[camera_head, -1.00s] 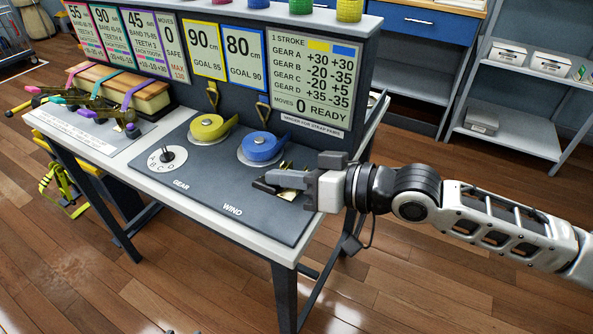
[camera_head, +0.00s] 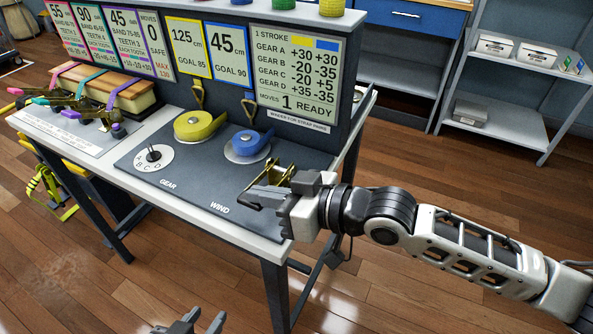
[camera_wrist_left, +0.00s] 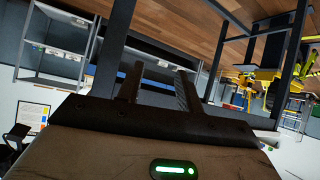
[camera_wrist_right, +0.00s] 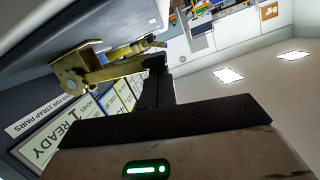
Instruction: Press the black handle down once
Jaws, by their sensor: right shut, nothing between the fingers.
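The brass ratchet (camera_head: 283,172) of the WIND station sits at the right of the dark panel; it also shows in the right wrist view (camera_wrist_right: 75,72). My right gripper (camera_head: 258,195) is shut and empty, low over the panel just in front of the ratchet. In the right wrist view its fingers (camera_wrist_right: 158,85) are together close to the brass lever; contact cannot be told. My left gripper (camera_head: 200,325) is open at the bottom edge, away from the table, its fingers apart in the left wrist view (camera_wrist_left: 157,88).
A yellow strap reel (camera_head: 198,125) and a blue one (camera_head: 248,143) lie behind the ratchet. The gear dial (camera_head: 153,157) is at the left. The yellow sign (camera_head: 187,47) reads 125, the blue (camera_head: 228,52) 45; the counter (camera_head: 287,102) reads 1 READY.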

